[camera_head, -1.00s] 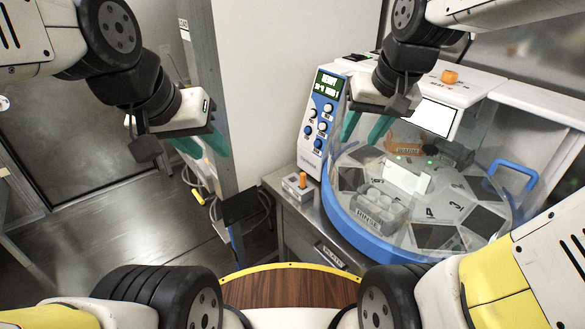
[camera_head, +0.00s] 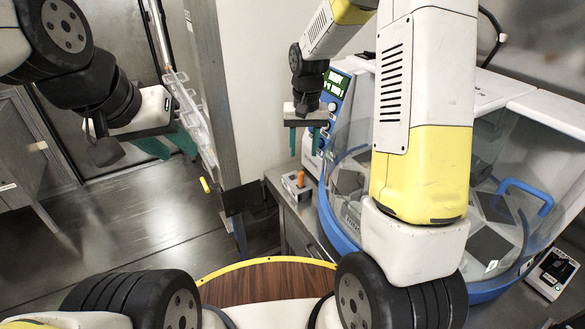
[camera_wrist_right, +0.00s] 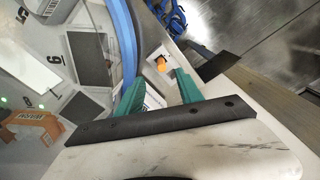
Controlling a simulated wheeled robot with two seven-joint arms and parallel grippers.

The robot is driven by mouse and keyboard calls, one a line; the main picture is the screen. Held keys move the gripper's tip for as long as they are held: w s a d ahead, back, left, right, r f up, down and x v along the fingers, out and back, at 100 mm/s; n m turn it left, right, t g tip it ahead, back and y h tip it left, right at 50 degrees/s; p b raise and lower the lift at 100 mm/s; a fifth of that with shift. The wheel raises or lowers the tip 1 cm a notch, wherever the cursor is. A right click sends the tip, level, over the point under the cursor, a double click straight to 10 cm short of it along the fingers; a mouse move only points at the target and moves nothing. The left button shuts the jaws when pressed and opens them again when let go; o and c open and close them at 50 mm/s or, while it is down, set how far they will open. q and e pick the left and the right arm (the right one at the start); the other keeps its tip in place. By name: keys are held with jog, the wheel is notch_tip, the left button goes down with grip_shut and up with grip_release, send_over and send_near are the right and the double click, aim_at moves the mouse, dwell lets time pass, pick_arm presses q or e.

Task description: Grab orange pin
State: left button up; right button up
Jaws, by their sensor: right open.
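The orange pin (camera_head: 300,179) stands upright in a small grey block (camera_head: 297,188) on the corner of the metal counter. It also shows in the right wrist view (camera_wrist_right: 161,64), beyond and between my fingertips. My right gripper (camera_head: 305,150) is open, empty and pointing down, above the pin and apart from it. Its green fingers also show in the right wrist view (camera_wrist_right: 157,88). My left gripper (camera_head: 171,150) is at the left with its green fingers apart. It holds nothing that I can see and is far from the pin.
A round machine with a clear cover and blue rim (camera_head: 335,225) stands right of the pin, partly hidden by my right arm. Its control panel (camera_head: 335,100) rises behind the pin. A grey post (camera_head: 225,90) and dark flat panel (camera_head: 243,198) are at the left.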

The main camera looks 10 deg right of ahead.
aim_at(301, 173)
jog(key=f, duration=0.1)
jog(key=w+f, duration=0.1)
jog(key=f, duration=0.1)
jog(key=shift+w+a+f+g, duration=0.15)
jog(key=shift+a+g, duration=0.15)
notch_tip(301, 173, down, 8)
jog(key=shift+d, duration=0.15)
grip_shut()
